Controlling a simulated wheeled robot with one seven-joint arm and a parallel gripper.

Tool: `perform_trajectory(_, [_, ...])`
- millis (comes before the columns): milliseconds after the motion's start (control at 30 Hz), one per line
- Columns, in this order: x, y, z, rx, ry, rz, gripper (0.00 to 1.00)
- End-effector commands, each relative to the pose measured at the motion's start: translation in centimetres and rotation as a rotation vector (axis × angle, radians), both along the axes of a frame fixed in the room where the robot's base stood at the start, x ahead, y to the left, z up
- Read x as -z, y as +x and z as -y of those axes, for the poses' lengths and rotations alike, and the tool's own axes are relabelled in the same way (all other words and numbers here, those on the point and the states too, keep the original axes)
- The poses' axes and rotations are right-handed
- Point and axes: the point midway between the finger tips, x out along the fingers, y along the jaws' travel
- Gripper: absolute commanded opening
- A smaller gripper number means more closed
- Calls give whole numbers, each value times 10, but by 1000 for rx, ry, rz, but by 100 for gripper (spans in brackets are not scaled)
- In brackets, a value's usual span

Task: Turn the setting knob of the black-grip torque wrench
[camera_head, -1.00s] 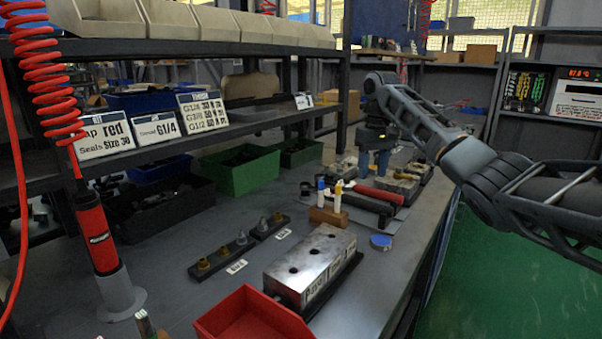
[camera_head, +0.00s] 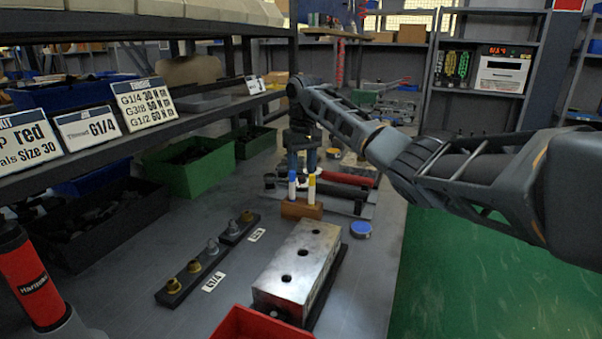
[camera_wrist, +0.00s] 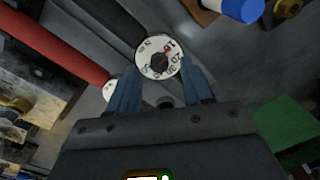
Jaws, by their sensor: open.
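The black-grip torque wrench (camera_head: 336,199) lies on the bench in front of the red-grip wrench (camera_head: 349,179). In the wrist view, the black grip (camera_wrist: 112,22) runs to the upper left from its setting knob (camera_wrist: 158,57), a round white dial with numbers and a dark centre. My gripper (camera_head: 303,166) points down over the wrenches' left ends. In the wrist view my gripper (camera_wrist: 159,72) is open, with the dial between and just beyond its fingertips; contact cannot be told. The red grip (camera_wrist: 60,42) is at left, its white dial (camera_wrist: 108,90) partly hidden by the left finger.
A wooden block (camera_head: 301,209) with blue- and yellow-capped markers stands close in front of my gripper. A blue round tin (camera_head: 361,230) is to its right. A metal valve block (camera_head: 298,262), fitting strips (camera_head: 206,262) and a red bin (camera_head: 262,324) are nearer. Shelving is at left.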

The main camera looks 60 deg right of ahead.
Motion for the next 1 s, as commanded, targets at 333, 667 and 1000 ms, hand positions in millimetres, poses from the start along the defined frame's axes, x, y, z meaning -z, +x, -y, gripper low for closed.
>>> perform_trajectory(333, [17,0,0,1,0,0,50])
perform_trajectory(667, [16,0,0,0,0,0,30])
perform_trajectory(1000, [16,0,0,0,0,0,0])
